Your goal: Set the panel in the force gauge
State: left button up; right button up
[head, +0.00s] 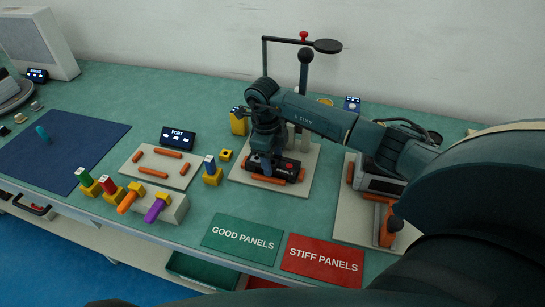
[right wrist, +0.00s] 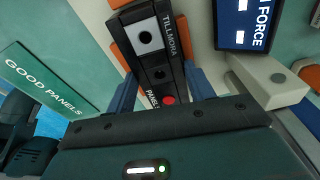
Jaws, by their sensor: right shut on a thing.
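The panel (head: 287,169) is a black module with a red button, lying on a beige plate (head: 242,170) at the middle of the bench. My right gripper (head: 267,163) comes down over the panel and is shut on it. In the right wrist view the blue fingers (right wrist: 163,88) flank the panel (right wrist: 158,60), and orange pieces show along both its sides. I cannot tell if it is fully seated between them. A tall dark post with a knob and a side disc (head: 327,46) stands behind. A display reading FORCE (right wrist: 243,22) shows in the right wrist view. My left gripper is out of view.
A green GOOD PANELS mat (head: 241,238) and a red STIFF PANELS mat (head: 322,260) lie in front. A PORT display (head: 178,138), a plate with orange bars (head: 136,170) and coloured plugs stand left. Another fixture (head: 383,185) is partly behind my right arm.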

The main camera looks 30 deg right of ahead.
jog(key=shift+f, duration=0.1)
dwell(0.6)
jog(key=o, duration=1.4)
